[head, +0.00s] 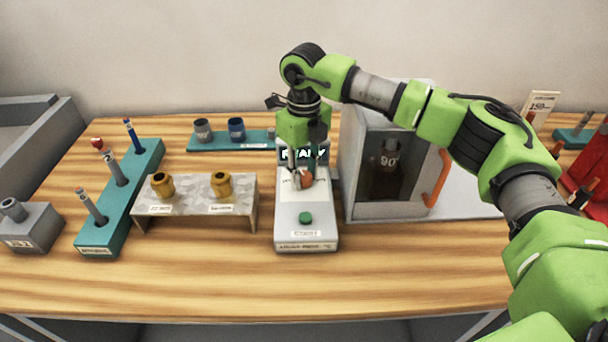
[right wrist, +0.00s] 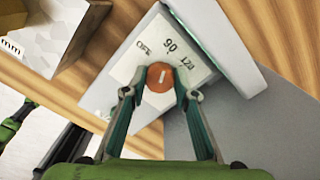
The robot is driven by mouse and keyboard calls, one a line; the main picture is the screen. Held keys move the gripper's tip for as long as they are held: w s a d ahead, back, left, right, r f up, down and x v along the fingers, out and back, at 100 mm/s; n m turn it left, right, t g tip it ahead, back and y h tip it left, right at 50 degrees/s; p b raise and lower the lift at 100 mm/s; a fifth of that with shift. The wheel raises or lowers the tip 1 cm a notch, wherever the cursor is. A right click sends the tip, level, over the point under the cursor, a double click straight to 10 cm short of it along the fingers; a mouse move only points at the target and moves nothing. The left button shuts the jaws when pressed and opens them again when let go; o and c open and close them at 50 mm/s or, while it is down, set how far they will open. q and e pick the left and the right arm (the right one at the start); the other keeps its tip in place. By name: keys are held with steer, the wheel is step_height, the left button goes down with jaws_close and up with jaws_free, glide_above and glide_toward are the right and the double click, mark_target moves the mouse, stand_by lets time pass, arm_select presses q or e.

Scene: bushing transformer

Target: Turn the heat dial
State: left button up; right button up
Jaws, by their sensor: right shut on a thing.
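The heat dial (head: 306,181) is an orange knob on the white face of a small heater unit (head: 292,224) in the middle of the table. The right wrist view shows the dial (right wrist: 160,76) with a white pointer line, and the marks OFF, 90 and 120 around it. The line points roughly toward 90. My right gripper (head: 301,178) reaches down from above, with its fingers (right wrist: 160,92) on either side of the dial, shut on it. The unit's display is partly hidden behind my gripper. My left gripper is not in view.
A green button (head: 305,217) sits on the unit's front. A grey cabinet (head: 352,170) with an orange handle stands close on the right. A stand with brass bushings (head: 194,211) is close on the left, beside a teal rack (head: 103,232). The table front is clear.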

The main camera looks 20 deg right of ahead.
mark_target(304, 175)
steer(key=shift+w, duration=0.1)
stand_by(0.3)
steer(key=shift+r, duration=0.1)
steer(key=o, duration=1.1)
step_height(304, 175, up, 12)
steer(key=shift+f, duration=0.1)
